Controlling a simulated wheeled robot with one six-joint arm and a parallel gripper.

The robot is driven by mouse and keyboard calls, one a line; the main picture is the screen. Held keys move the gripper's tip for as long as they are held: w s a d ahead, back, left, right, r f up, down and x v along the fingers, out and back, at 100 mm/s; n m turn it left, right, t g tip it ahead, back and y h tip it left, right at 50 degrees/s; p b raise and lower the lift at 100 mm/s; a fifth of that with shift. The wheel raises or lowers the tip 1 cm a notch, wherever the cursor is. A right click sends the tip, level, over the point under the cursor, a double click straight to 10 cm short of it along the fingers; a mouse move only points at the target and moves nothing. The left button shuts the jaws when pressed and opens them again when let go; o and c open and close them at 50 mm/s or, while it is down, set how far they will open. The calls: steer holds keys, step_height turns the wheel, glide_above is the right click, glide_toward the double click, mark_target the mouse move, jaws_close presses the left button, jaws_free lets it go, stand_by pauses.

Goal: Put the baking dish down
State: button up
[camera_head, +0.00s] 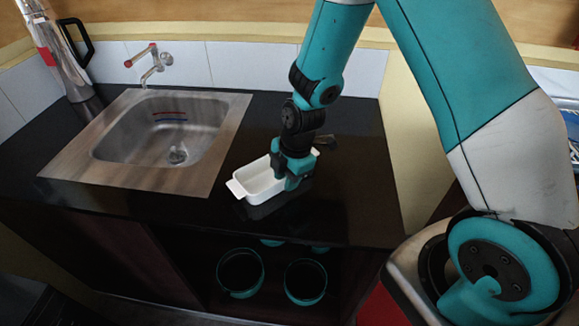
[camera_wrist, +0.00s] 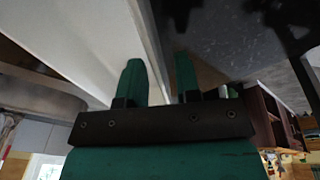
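The white baking dish (camera_head: 262,184) is rectangular and has small end handles. In the head view it is at the black counter, to the right of the sink, and looks level. I cannot tell whether its base touches the counter. My gripper (camera_head: 289,181) points down at the dish's right side. In the wrist view, the fingers of my gripper (camera_wrist: 160,80) are close together on either side of the dish's wall (camera_wrist: 150,40), shut on it. The inside of the dish looks empty where it shows.
A steel sink (camera_head: 218,135) with a tap (camera_head: 153,68) is at the left. A shiny jug (camera_head: 60,55) stands at the back left corner. A small dark object (camera_head: 325,141) is behind my gripper. The black counter (camera_head: 355,190) is clear at the right. Pots (camera_head: 240,272) are on the shelf below.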

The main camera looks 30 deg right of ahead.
step_height(320, 180, up, 11)
steer(key=d+b, duration=0.2)
steer(key=s+a+r+m, duration=0.3)
steer(key=s+r+m, duration=0.1)
steer(key=s, duration=0.2)
steer(key=s+a+r+m+y, duration=0.1)
steer(key=s+a+r+m, duration=0.2)
steer(key=s, duration=0.4)
steer(key=s+a+r+m+y, duration=0.1)
steer(key=s+a+r+m, duration=0.2)
steer(key=s+r+m, duration=0.2)
steer(key=shift+s+r+m+g, duration=0.35)
steer(key=shift+s+m, duration=0.35)
steer(key=shift+s, duration=0.5)
steer(key=shift+f, duration=0.1)
